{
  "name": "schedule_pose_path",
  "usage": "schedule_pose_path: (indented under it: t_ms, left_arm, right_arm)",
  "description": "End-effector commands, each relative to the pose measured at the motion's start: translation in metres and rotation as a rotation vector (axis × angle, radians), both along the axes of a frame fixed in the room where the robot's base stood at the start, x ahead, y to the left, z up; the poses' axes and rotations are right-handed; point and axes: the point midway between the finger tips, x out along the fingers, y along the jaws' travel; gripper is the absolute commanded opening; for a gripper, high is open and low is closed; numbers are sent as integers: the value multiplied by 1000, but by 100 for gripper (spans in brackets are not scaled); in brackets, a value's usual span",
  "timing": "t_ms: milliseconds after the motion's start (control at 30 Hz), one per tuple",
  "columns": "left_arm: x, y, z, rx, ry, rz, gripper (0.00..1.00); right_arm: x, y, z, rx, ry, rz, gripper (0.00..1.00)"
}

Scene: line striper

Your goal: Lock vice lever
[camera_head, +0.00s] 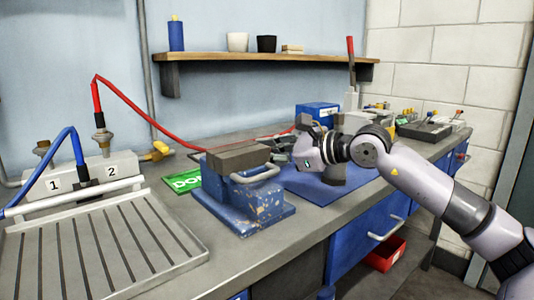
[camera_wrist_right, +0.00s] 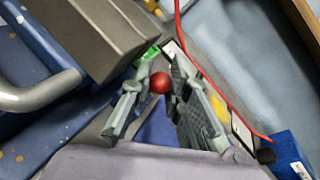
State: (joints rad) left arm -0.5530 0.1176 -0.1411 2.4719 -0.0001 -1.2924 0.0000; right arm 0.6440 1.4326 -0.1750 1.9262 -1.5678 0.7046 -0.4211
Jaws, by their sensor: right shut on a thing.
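The vice (camera_head: 243,205) is blue with worn speckles and stands on the grey workbench. Its grey jaw block (camera_head: 238,157) is on top, with a curved grey handle (camera_head: 256,174) on its front side. The vice also shows in the right wrist view, with its jaw block (camera_wrist_right: 95,35) and handle (camera_wrist_right: 40,94) at the left. My right gripper (camera_head: 277,149) is at the right end of the vice. In the right wrist view a round red lever knob (camera_wrist_right: 160,83) sits between its fingers, and it is shut on that lever. The knob is hidden in the head view. My left gripper is not in view.
A grooved metal tray (camera_head: 100,250) and a numbered hose block (camera_head: 84,176) stand at the left. A green sign (camera_head: 183,180) lies behind the vice. A blue mat (camera_head: 318,188) lies to its right, with a blue box (camera_head: 317,112) behind. A shelf (camera_head: 270,58) is above.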

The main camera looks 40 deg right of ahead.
Motion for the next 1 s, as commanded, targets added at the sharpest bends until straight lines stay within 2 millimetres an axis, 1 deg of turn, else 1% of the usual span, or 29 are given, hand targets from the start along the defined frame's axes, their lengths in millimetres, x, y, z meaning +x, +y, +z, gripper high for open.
schedule_pose_path:
  t_ms: [33, 233, 267, 400, 767, 1000]
  left_arm:
    - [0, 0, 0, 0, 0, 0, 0]
    - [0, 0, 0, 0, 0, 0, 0]
    - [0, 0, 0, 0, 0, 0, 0]
    - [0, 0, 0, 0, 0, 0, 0]
    - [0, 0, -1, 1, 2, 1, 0]
    - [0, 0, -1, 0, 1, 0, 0]
  right_arm:
    - [0, 1, -3, 0, 7, 2, 0]
    - [0, 1, -3, -1, 9, 3, 0]
    - [0, 1, -4, -1, 9, 3, 17]
    - [0, 1, -3, 0, 8, 3, 26]
    - [-1, 0, -2, -3, 5, 3, 26]
    - [-11, -2, 0, -12, 7, 11, 26]
